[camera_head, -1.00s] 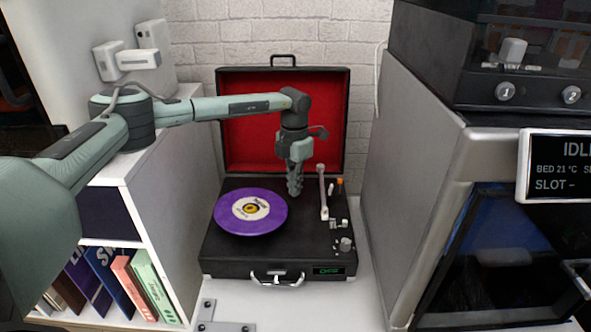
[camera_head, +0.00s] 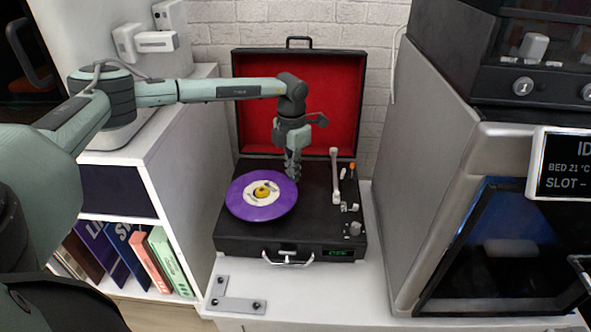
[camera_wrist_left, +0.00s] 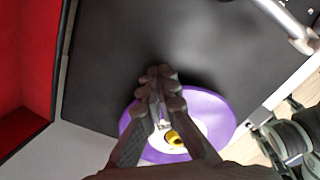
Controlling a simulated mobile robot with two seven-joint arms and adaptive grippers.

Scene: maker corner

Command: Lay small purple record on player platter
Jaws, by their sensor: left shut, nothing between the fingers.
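The small purple record (camera_head: 261,208) has a pale label and a yellow centre. It lies flat on the left part of the open record player (camera_head: 318,215); the platter under it is hidden. The record also shows in the left wrist view (camera_wrist_left: 212,113), partly behind the fingers. My left gripper (camera_head: 293,176) points down beside the record's far right edge, left of the tonearm (camera_head: 336,178). In the left wrist view, its fingers (camera_wrist_left: 161,72) are together with nothing between them. My right gripper is not in view.
The player's red-lined lid (camera_head: 300,100) stands open behind. A white shelf with books (camera_head: 165,255) is on the left. A grey machine (camera_head: 440,170) with a display stands close on the right. Bare white tabletop (camera_head: 290,285) shows in front of the player.

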